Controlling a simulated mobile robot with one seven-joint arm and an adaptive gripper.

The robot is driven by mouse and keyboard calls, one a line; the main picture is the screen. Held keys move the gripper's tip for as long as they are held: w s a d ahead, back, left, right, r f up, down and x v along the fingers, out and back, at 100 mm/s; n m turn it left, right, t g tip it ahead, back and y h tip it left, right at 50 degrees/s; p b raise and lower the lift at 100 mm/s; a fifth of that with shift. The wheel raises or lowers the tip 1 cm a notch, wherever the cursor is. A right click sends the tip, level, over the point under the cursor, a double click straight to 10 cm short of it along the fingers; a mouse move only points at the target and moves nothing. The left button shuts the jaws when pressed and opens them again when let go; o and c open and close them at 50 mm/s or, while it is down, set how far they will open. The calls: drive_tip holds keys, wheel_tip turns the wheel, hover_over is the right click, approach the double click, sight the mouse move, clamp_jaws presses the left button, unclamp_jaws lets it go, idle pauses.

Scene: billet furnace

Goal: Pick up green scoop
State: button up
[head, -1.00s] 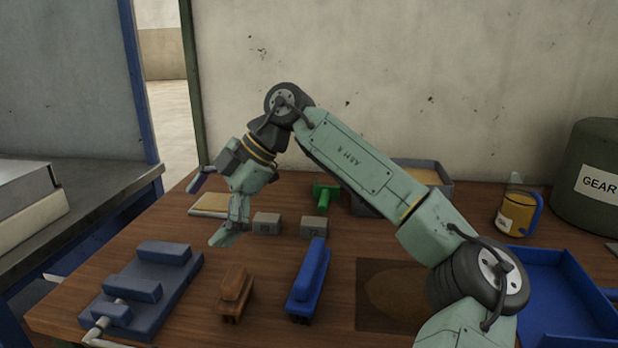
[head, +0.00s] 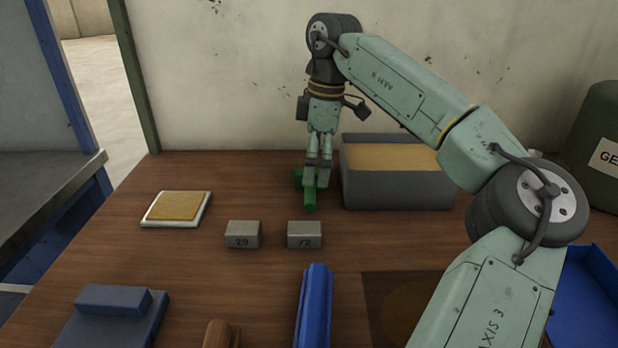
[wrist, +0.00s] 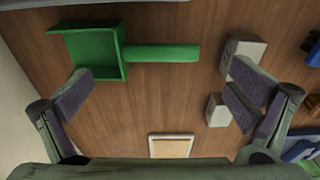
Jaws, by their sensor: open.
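The green scoop (head: 310,196) lies on the wooden table, just left of the grey bin of sand. My gripper (head: 318,182) points down at it and hides part of it in the head view. In the wrist view the whole scoop (wrist: 162,53) shows, its square pan at left and its round handle reaching right. My gripper (wrist: 158,88) is open there, its two dark pads wide apart and empty. The scoop lies toward the upper side of that view, between the fingers' sides but beyond their tips. I cannot tell the exact height of the fingertips above it.
The grey bin (head: 398,192) holds sand close right of the scoop. Two grey blocks (head: 243,235) (head: 304,235) stand in front. A white-edged tray (head: 148,222) lies left. A blue brush-like thing (head: 314,310) lies nearer. The table between tray and scoop is clear.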

sight(311, 188)
drive_tip(key=shift+a+f+p, duration=0.2)
drive_tip(key=shift+f+p, duration=0.3)
drive_tip(key=shift+f, duration=1.1)
drive_tip(key=shift+a+f+p, duration=0.2)
drive_tip(key=shift+f+p, duration=0.25)
drive_tip(key=shift+f, duration=1.1)
drive_tip(key=shift+c, duration=0.4)
drive_tip(key=shift+w, duration=0.1)
drive_tip(key=c, duration=1.1)
